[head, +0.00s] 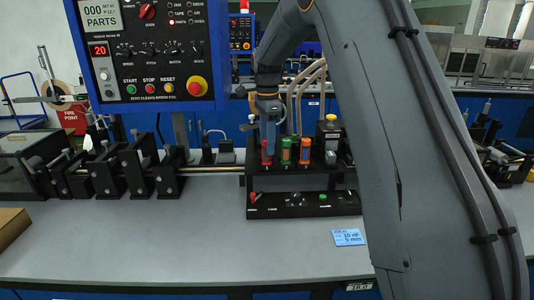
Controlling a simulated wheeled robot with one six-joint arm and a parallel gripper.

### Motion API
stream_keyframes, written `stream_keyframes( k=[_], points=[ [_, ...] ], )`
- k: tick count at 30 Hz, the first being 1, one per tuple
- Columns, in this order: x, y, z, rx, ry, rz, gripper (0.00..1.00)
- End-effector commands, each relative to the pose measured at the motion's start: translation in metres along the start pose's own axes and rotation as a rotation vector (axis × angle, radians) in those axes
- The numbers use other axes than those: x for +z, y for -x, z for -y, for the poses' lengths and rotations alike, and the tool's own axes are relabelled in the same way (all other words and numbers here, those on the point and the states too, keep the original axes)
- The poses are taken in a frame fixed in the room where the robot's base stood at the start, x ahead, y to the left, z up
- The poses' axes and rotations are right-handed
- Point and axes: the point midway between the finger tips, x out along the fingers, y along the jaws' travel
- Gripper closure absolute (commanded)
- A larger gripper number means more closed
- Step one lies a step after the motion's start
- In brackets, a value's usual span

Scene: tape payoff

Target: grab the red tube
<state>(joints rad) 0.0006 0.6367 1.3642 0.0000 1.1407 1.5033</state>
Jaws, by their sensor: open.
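The red tube (266,158) stands at the left end of the top row of a black holder (284,183). Only its lower part shows clearly. My gripper (268,146) points straight down right at the tube, with its bluish fingers over the tube's upper part. My gripper is open. Whether the fingers touch the tube cannot be told from this view. A green tube (286,151) and an orange tube (305,151) stand upright just right of the red one.
A control panel (150,50) hangs at the upper left. A row of black clamps on a rod (215,169) runs left of the holder. A blue-white note (349,238) lies on the grey bench (180,245). The bench front is clear.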

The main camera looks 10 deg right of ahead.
Motion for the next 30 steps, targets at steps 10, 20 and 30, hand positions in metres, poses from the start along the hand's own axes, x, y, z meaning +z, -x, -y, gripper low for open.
stream_keyframes(
  k=[10,20,30],
  points=[
    [-0.003,-0.038,-0.002,0.001,-0.002,0.000,0.54],
    [-0.003,-0.039,-0.001,0.000,-0.002,0.000,0.72],
    [-0.003,-0.039,-0.001,0.000,-0.002,0.000,1.00]
  ],
)
